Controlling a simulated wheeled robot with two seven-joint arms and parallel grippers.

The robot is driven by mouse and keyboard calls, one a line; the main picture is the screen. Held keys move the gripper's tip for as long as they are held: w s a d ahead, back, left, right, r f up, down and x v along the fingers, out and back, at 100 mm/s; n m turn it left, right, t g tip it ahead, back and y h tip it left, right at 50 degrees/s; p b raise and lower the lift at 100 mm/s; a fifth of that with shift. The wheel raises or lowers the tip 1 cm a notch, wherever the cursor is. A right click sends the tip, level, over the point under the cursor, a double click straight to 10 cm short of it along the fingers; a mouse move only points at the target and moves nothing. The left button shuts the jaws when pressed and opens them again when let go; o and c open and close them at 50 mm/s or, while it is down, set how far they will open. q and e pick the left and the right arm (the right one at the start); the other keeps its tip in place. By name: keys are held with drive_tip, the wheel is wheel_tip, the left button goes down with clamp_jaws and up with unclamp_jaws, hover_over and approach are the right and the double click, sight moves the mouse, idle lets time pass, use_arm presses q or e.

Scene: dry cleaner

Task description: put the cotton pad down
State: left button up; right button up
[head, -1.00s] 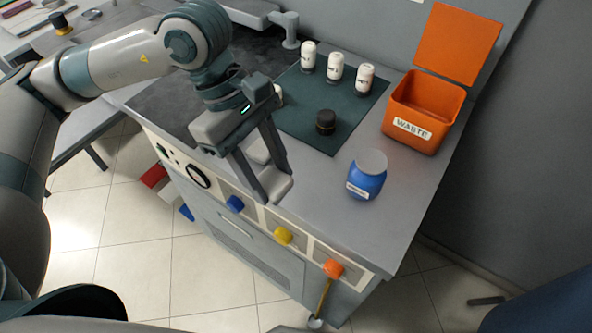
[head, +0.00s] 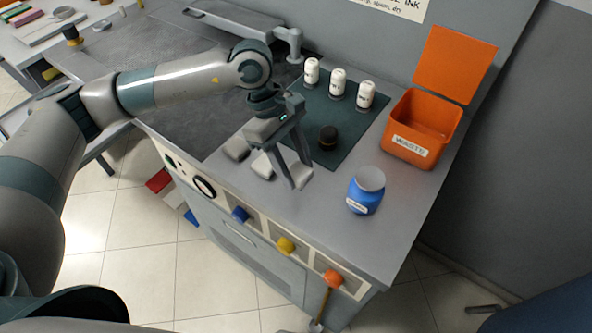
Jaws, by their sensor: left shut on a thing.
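My left gripper (head: 297,172) is over the front part of the grey counter (head: 330,225), left of the blue jar. Its fingers point down. A pale block, which I take for the cotton pad (head: 299,179), is held between the fingertips. The fingers partly cover it, and I cannot tell whether it touches the counter. Two other pale pieces, a white one (head: 262,166) and a grey one (head: 237,149), lie on the counter left of the fingers. My right gripper is not in view.
A dark green mat (head: 349,122) bears several white bottles (head: 338,82) and a black round item (head: 328,137). An open orange waste bin (head: 412,150) stands at right. The blue jar (head: 365,192) stands near the front. The counter between gripper and jar is clear.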

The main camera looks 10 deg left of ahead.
sight(292, 166)
use_arm(q)
drive_tip(key=shift+w+f, duration=0.25)
drive_tip(key=shift+f+p, duration=0.45)
wheel_tip(292, 166, down, 2)
drive_tip(key=shift+f+p, duration=0.1)
drive_tip(key=shift+p, duration=0.45)
drive_tip(key=shift+f, duration=0.4)
